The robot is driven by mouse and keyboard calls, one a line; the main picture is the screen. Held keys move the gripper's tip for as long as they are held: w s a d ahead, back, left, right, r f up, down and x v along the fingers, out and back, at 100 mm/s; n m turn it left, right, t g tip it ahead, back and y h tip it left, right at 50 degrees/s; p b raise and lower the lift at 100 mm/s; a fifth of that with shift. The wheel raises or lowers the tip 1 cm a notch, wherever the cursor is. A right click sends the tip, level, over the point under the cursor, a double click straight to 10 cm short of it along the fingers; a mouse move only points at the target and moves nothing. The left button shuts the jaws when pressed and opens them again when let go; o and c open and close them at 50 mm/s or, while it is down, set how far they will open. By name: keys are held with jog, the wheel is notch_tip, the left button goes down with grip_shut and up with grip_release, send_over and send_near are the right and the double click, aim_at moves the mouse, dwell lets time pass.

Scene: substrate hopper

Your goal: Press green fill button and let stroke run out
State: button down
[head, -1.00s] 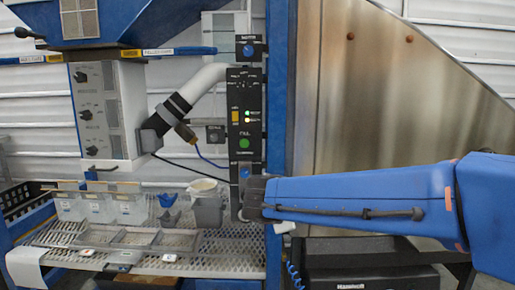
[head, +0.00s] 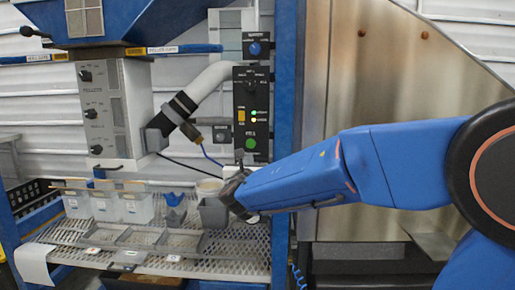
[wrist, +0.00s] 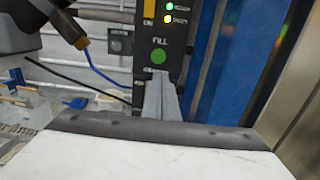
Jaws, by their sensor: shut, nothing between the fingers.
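The round green fill button (head: 251,143) is low on the black control panel (head: 243,98). It also shows in the wrist view (wrist: 158,56), under the word FILL. My gripper (head: 240,156) is shut and empty, with its fingers pointing up at the panel. In the wrist view the grey fingertips (wrist: 158,76) are just below the green button, and the button's face is uncovered. I cannot tell whether the tips touch the panel. A green and an amber light (head: 254,116) are lit above the button.
A grey cup (head: 212,214) stands on the perforated shelf (head: 240,262) left of my arm. Clear bins (head: 104,206) and a blue scoop (head: 174,199) are farther left. A blue post (head: 286,90) stands right of the panel. A white pipe (head: 212,80) slopes down left of it.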

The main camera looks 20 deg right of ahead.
aim_at(251, 144)
jog(key=shift+w+a, duration=0.1)
jog(key=shift+w, duration=0.05)
jog(key=x, duration=1.4)
dwell(0.4)
